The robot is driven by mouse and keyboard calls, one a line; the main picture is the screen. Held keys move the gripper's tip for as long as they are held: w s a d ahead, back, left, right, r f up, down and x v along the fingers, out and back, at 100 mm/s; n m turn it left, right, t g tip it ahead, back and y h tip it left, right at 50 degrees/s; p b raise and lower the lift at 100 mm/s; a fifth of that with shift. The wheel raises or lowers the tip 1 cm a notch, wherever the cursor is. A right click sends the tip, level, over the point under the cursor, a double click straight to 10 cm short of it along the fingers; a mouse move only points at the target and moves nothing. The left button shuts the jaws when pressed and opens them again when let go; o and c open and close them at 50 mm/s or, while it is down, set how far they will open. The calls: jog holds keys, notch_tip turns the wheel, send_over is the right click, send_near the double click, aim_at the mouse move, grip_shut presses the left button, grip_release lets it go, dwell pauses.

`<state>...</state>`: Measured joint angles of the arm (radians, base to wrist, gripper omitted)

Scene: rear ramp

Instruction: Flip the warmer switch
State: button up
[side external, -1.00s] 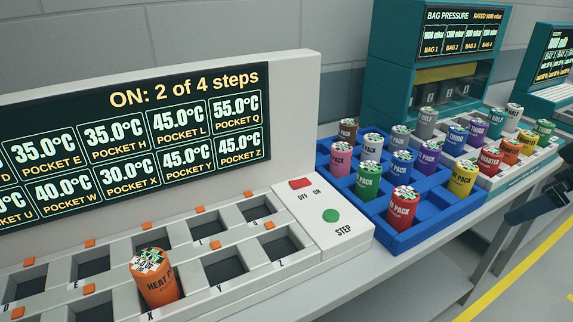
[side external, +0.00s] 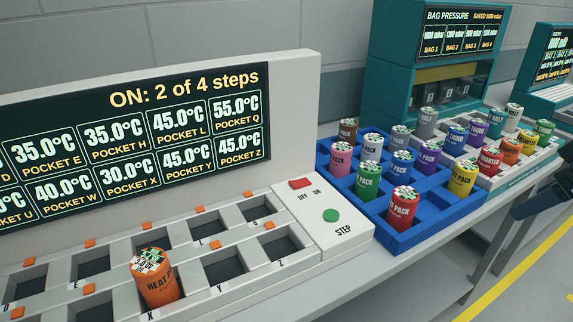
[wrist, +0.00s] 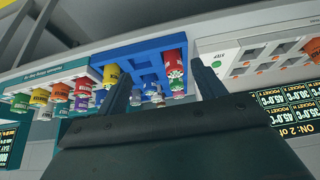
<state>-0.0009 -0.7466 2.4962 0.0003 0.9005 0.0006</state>
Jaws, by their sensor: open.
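The warmer (side external: 318,120) has a display reading "ON: 2 of 4 steps" above a sloped deck of pockets. Its red switch (side external: 301,183) sits by the OFF and ON labels, above a round green STEP button (side external: 330,215). The switch appears to lie towards OFF, but its tilt is hard to tell. An orange heat pack (side external: 157,280) stands in pocket X. My gripper (wrist: 160,70) is open and empty in the wrist view, apart from the switch.
A blue tray (side external: 408,240) of coloured packs stands right of the warmer. Beyond it are a white rack (side external: 487,183) of packs and a teal bag pressure unit (side external: 390,85). The bench front and the floor aisle look clear.

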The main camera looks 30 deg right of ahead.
jog(key=shift+w+r, duration=0.3)
jog(key=shift+w, duration=0.1)
jog(key=c, duration=0.7)
jog(key=shift+w+a+r, duration=0.2)
jog(key=shift+w+r, duration=0.4)
jog(key=shift+w, duration=0.25)
grip_shut()
jog(key=w+a+r+g, duration=0.1)
jog(key=w+a+r, duration=0.15)
jog(key=w, duration=0.55)
jog(key=w+a+r, duration=0.2)
jog(key=w+a, duration=0.1)
jog(key=w, duration=0.5)
jog(key=w+a+f, duration=0.2)
jog(key=w+a, duration=0.3)
jog(key=w, duration=0.3)
jog(key=w+a+f+g, duration=0.1)
jog(key=w+a+f, duration=0.2)
jog(key=w+a, duration=0.3)
jog(key=shift+w+a+f+y, duration=0.15)
jog(key=shift+w+f+y, duration=0.15)
jog(key=shift+w, duration=0.85)
